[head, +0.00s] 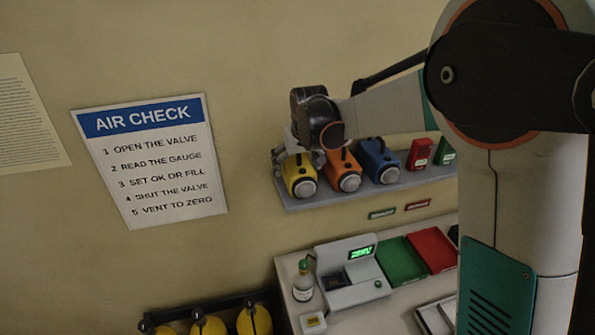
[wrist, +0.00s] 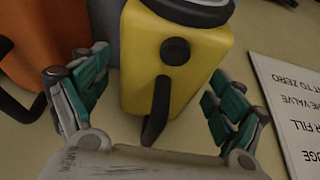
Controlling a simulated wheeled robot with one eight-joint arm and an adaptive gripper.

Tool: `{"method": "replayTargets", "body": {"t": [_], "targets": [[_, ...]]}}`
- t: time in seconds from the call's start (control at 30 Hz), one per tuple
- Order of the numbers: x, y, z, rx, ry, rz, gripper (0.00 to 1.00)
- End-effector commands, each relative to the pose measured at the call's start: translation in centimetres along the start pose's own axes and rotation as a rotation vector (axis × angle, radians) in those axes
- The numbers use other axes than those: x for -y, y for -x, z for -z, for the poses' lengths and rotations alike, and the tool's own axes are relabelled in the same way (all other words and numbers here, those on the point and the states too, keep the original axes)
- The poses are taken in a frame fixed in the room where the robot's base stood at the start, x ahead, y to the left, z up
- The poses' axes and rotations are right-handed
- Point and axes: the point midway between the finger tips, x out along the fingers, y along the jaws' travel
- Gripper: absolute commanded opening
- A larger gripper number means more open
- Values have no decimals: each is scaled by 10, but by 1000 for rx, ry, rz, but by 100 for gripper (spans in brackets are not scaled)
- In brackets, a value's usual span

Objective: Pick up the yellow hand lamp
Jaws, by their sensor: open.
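The yellow hand lamp (head: 299,175) stands at the left end of a wall shelf, its round lens facing out, in the head view. In the wrist view the yellow hand lamp (wrist: 195,75) fills the middle, with its black handle and a round black knob showing. My gripper (wrist: 160,100) is open, with one finger on each side of the lamp. The left finger is in the gap between the yellow lamp and the orange lamp (wrist: 40,45). I cannot tell whether either finger touches the lamp. In the head view my gripper (head: 303,150) is at the lamp, partly hidden by my wrist.
The shelf (head: 400,183) also holds an orange lamp (head: 343,170), close beside the yellow one, a blue lamp (head: 378,160), and red and green boxes. An air check sign (head: 150,160) hangs left of the shelf. Below stands a bench with a gauge unit (head: 350,275) and trays.

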Motion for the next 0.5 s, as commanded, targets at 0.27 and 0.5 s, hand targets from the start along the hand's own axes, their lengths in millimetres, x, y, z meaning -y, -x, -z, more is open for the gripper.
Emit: {"method": "replayTargets", "body": {"t": [0.27, 0.5], "targets": [[0, 0, 0, 0, 0, 0, 61], [0, 1, 0, 0, 0, 0, 21]]}}
